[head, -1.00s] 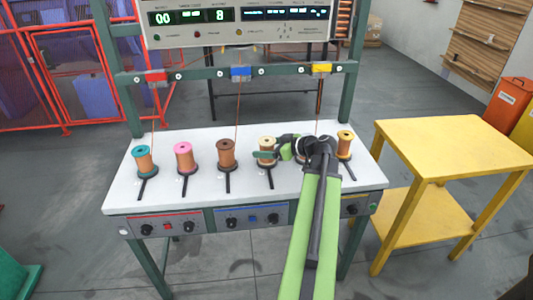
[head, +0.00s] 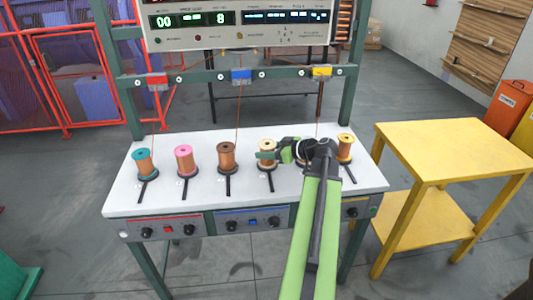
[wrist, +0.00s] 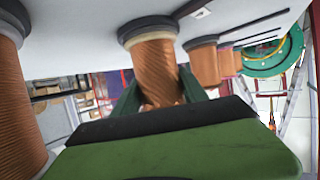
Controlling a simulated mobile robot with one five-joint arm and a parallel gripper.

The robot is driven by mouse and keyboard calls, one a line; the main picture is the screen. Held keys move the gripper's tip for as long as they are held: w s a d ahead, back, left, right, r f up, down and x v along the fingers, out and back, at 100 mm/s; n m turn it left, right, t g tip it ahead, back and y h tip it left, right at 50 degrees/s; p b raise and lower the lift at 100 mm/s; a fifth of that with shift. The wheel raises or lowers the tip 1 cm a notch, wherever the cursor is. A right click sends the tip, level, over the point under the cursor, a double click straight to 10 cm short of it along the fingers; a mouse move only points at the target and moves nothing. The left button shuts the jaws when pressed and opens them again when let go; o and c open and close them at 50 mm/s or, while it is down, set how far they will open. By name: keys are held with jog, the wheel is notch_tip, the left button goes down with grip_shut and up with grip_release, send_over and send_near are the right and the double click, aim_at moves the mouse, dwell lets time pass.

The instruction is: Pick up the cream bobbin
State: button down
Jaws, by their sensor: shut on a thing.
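The cream bobbin (head: 267,158) is wound with copper wire and has cream flanges. It stands upright at its place on the white table (head: 205,200), between the brown bobbin and my arm in the head view. In the wrist view the cream bobbin (wrist: 155,65) shows between the two dark green fingers, its cream flange close against a dark ring at the table surface. I see no clear gap there. My gripper (head: 266,155) is shut on the cream bobbin from the right; it also shows in the wrist view (wrist: 160,98).
To the left stand a brown bobbin (head: 226,157), a pink bobbin (head: 184,159) and a teal bobbin (head: 145,163). A yellow bobbin (head: 345,147) stands to the right; my arm partly hides another bobbin. A yellow side table (head: 450,150) is at the right, its top clear.

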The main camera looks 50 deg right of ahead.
notch_tip(320, 180, up, 10)
jog(key=p, duration=1)
jog(key=shift+s, duration=0.1)
